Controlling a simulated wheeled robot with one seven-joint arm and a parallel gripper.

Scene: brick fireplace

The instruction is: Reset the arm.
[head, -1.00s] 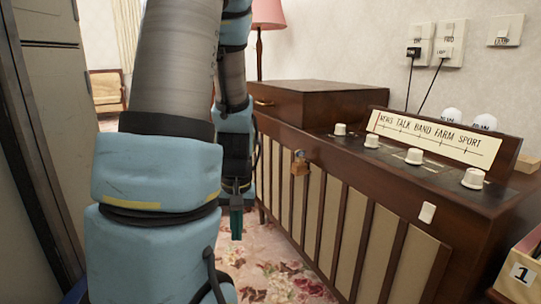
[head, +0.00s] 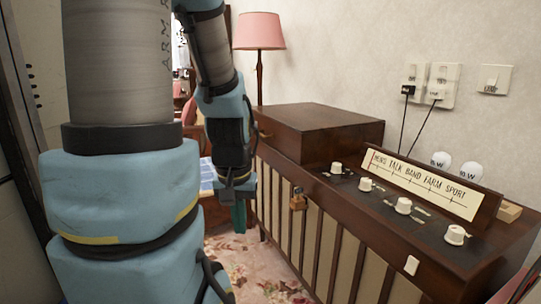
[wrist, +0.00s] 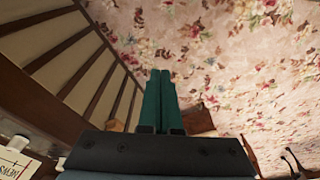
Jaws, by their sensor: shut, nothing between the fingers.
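My gripper (head: 239,216) hangs at the end of my arm, left of the wooden radio cabinet (head: 345,262), with its green fingers pointing down. In the wrist view my gripper (wrist: 160,73) shows its two green fingers pressed together, with nothing between them. The fingers are above the floral carpet (wrist: 215,50) and apart from the cabinet front. My blue and grey arm covers much of the left side of the head view.
A pink lamp (head: 258,31) stands behind. Wall sockets (head: 441,85) carry two plugs. Open carpet (head: 243,262) lies beside the cabinet.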

